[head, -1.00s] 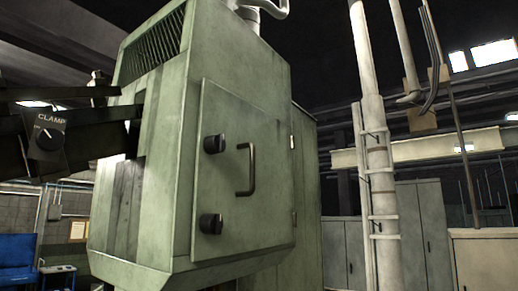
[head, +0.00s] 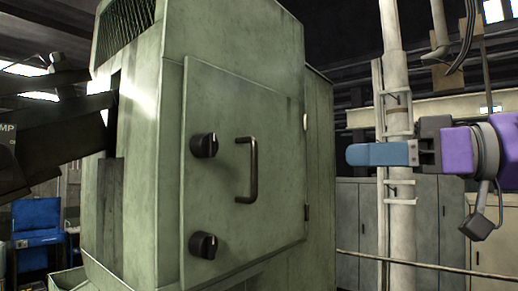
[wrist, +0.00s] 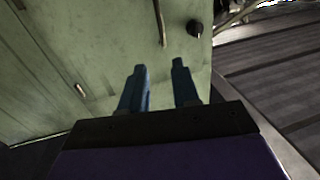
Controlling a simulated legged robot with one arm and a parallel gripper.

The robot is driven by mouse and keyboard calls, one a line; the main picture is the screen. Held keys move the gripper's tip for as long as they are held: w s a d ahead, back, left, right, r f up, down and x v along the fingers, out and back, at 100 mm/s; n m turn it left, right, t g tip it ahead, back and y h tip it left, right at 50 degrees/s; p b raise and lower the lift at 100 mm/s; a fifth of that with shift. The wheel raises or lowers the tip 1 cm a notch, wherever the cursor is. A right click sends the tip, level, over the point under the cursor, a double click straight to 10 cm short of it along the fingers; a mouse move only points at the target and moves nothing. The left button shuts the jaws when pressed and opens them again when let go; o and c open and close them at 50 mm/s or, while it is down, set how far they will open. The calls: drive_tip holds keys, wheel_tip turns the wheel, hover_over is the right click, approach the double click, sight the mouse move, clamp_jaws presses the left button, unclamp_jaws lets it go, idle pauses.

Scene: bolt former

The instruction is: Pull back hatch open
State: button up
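The back hatch (head: 225,110) is a flat green door on the machine's side. It looks closed. A dark curved handle (head: 252,170) stands upright near its middle; the handle also shows at the top of the wrist view (wrist: 160,22). Two black knobs, an upper one (head: 204,146) and a lower one (head: 203,245), sit on its left side. My gripper (head: 352,154), with blue fingers, is right of the hatch in the head view, clear of the handle. In the wrist view its two fingers (wrist: 159,66) are apart with nothing between them.
The green machine housing (head: 125,140) surrounds the hatch. A white vertical pipe (head: 397,60) and grey cabinets (head: 355,225) stand behind my arm on the right. A blue object (head: 37,220) is at the far left. Grey floor (wrist: 265,75) shows right of the machine in the wrist view.

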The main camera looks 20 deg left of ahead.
drive_tip(key=p, duration=0.1)
hover_over(253, 192)
drive_tip(key=shift+w+a, duration=0.15)
drive_tip(key=shift+w, duration=0.25)
clamp_jaws()
idle(0.4)
